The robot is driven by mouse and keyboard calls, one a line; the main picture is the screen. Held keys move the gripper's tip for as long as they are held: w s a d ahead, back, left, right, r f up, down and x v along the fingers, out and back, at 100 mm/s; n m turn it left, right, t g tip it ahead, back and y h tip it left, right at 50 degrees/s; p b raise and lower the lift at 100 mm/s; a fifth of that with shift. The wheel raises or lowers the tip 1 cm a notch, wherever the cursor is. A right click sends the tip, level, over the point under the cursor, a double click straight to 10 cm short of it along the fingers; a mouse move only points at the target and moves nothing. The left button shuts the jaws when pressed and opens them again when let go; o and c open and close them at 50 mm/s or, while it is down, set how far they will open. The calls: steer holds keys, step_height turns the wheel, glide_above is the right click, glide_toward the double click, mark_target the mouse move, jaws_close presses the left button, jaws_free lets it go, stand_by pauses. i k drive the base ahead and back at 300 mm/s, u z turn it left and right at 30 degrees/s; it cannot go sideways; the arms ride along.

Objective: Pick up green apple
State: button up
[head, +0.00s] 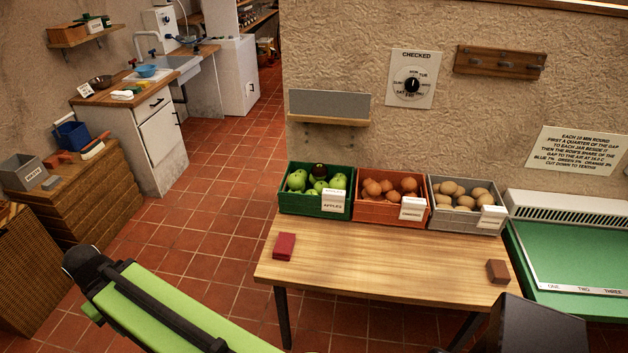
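Several green apples (297,180) lie piled in a green crate (302,205) at the left end of the row of crates on the back of the wooden table. The crate's white label reads "APPLES" and hides part of its front right. A dark round thing (319,169) sits among the apples at the back; I cannot tell what it is. A green and black link of my arm crosses the lower left. My gripper does not show.
An orange crate (385,212) of brownish-orange produce and a grey crate (460,217) of tan produce stand beside it. A red block (284,246) and a brown block (497,271) lie on the table (390,265). The table's middle is clear. A small shelf (329,120) juts above the apples.

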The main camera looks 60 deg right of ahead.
mark_target(319, 171)
steer(key=u, duration=0.1)
steer(key=k, duration=0.35)
steer(key=z, duration=2.3)
steer(key=k, duration=0.7)
steer(key=u, duration=0.35)
steer(key=i, duration=0.5)
